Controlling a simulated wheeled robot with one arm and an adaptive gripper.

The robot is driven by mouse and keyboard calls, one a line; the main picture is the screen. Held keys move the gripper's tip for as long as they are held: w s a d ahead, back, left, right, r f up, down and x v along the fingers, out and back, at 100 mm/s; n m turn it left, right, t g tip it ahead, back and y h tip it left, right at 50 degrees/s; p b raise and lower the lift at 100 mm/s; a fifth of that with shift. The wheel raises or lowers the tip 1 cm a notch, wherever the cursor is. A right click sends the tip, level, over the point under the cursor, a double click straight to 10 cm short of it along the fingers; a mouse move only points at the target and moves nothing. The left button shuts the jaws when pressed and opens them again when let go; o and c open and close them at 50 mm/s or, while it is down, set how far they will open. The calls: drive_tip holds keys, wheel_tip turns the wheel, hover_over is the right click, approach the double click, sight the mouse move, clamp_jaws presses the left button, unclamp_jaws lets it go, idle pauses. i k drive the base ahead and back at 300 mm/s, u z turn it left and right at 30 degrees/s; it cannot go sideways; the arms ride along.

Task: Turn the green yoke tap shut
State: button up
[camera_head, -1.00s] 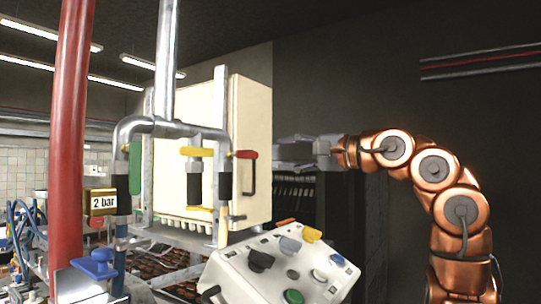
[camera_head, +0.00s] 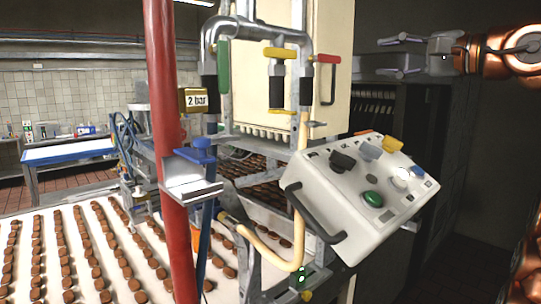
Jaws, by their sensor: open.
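The green tap handle (camera_head: 224,66) hangs upright along the left leg of the grey pipe yoke (camera_head: 252,24). Its far side and the valve body behind it cannot be made out clearly. My gripper (camera_head: 386,57) is at the upper right, open and empty, with its two grey fingers one above the other, pointing left. It is well to the right of the green handle and apart from it, with the yoke's right leg and the cream cabinet between them in the picture.
A yellow handle (camera_head: 280,53) and a red handle (camera_head: 321,58) sit right of the green one. A red post (camera_head: 166,110) stands left, beside a "2 bar" sign (camera_head: 196,100). A control box (camera_head: 355,190) stands in front. A conveyor (camera_head: 85,290) carries several brown biscuits.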

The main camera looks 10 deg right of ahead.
sight(221, 47)
drive_tip(key=k, duration=0.95)
